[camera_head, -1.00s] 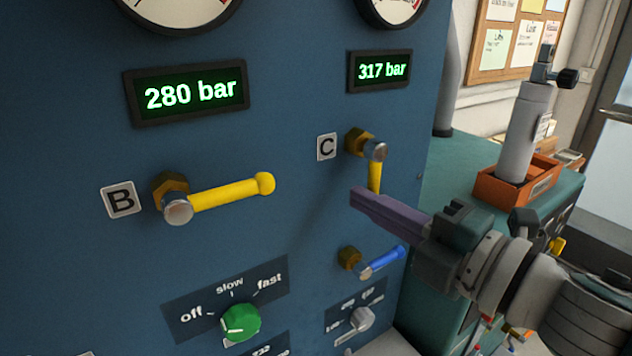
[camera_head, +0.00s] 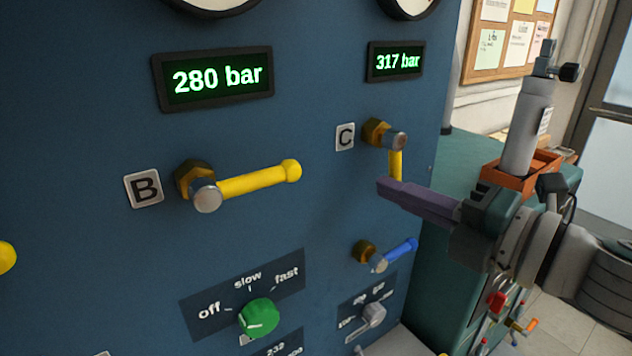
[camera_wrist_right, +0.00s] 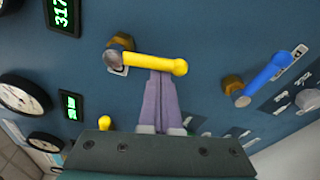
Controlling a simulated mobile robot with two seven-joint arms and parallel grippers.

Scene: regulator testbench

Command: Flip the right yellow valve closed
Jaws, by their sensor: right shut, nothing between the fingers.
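The right yellow valve, labelled C, has a brass nut and silver hub with a yellow handle (camera_head: 395,165) hanging straight down from it on the blue panel. In the right wrist view its yellow handle (camera_wrist_right: 152,63) lies across just beyond my fingertips. My right gripper (camera_head: 384,188) is shut and empty, with purple fingers reaching in from the right at the handle's lower end. In the right wrist view the closed fingers (camera_wrist_right: 161,76) meet or nearly meet the handle; contact is unclear. My left gripper is not in view.
Valve B's yellow handle (camera_head: 258,181) points right. A small blue valve (camera_head: 399,250) sits just below my right gripper. A green knob (camera_head: 259,317) is lower down. Displays read 280 bar (camera_head: 217,77) and 317 bar (camera_head: 397,62). An orange tray (camera_head: 497,176) stands on the bench behind.

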